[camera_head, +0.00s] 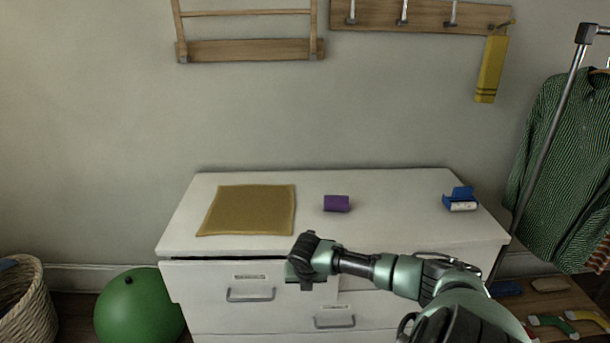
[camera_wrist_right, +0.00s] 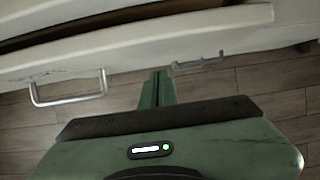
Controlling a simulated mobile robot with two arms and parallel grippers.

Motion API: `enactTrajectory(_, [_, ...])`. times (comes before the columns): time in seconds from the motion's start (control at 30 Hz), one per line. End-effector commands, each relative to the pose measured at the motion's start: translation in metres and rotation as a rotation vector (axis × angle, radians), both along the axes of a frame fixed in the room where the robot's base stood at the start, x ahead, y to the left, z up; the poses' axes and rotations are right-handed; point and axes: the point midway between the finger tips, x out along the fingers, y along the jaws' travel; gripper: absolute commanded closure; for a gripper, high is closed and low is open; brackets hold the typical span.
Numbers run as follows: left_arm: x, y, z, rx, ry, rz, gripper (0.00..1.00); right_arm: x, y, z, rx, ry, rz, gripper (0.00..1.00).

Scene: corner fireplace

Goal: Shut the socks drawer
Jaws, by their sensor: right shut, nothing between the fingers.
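A white dresser (camera_head: 400,228) stands against the wall. Its upper left drawer (camera_head: 205,283) sticks out a little, with a dark gap along its top edge. This drawer has a metal handle (camera_head: 250,294) and a label too small to read, so I cannot tell if it is the socks drawer. My right gripper (camera_head: 299,272) is shut and empty at the right part of this drawer's front; I cannot tell if it touches. In the right wrist view, the shut fingers (camera_wrist_right: 158,88) point at the drawer front (camera_wrist_right: 140,52), right of its handle (camera_wrist_right: 68,90). My left gripper is out of view.
A lower drawer handle (camera_head: 334,321) shows below. On the dresser top are a mustard cloth (camera_head: 248,210), a purple block (camera_head: 337,203) and a blue-and-white box (camera_head: 460,200). A green ball (camera_head: 138,305) and wicker basket (camera_head: 25,305) stand left; a clothes rack (camera_head: 548,140) stands right.

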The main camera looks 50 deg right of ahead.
Motion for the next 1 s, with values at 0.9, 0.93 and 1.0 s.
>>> enactTrajectory(0.9, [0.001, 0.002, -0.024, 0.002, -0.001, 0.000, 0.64, 0.038, -0.044, -0.003, 0.000, -0.002, -0.003, 1.00])
enactTrajectory(0.93, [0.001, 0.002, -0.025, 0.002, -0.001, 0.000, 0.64, 0.040, -0.046, -0.003, 0.001, -0.001, -0.003, 1.00])
enactTrajectory(1.0, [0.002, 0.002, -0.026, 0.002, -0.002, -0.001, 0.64, 0.042, -0.049, -0.002, 0.001, -0.001, -0.001, 1.00])
